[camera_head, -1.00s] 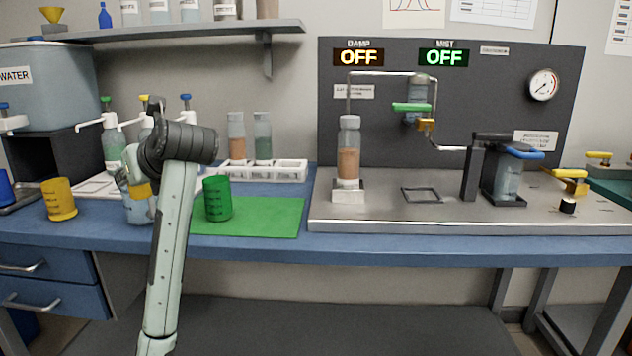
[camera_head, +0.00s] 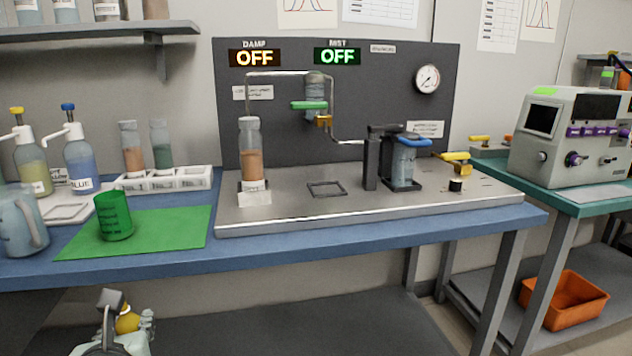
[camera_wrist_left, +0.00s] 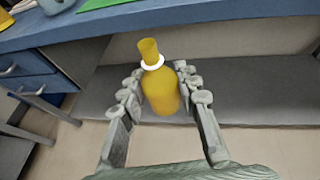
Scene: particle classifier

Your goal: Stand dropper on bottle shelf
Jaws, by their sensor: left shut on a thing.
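The dropper is a yellow bottle with a white collar and a yellow top (camera_wrist_left: 161,93). It is upright between the fingers of my left gripper (camera_wrist_left: 160,72), which is shut on it. In the head view the gripper (camera_head: 128,330) is low at the bottom left, below the bench's front edge, and part of the yellow dropper (camera_head: 127,318) shows there. A grey wall shelf (camera_head: 100,30) at the upper left bears several bottles, cut off by the picture's top edge. I take it as the bottle shelf. My right gripper is not in view.
The blue bench (camera_head: 150,262) has a green mat (camera_head: 165,235) with a green cup (camera_head: 113,216), pump bottles (camera_head: 80,165), a white rack (camera_head: 165,181) and a metal-topped apparatus (camera_head: 330,210). Its front edge is close above my left gripper. Floor shows below.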

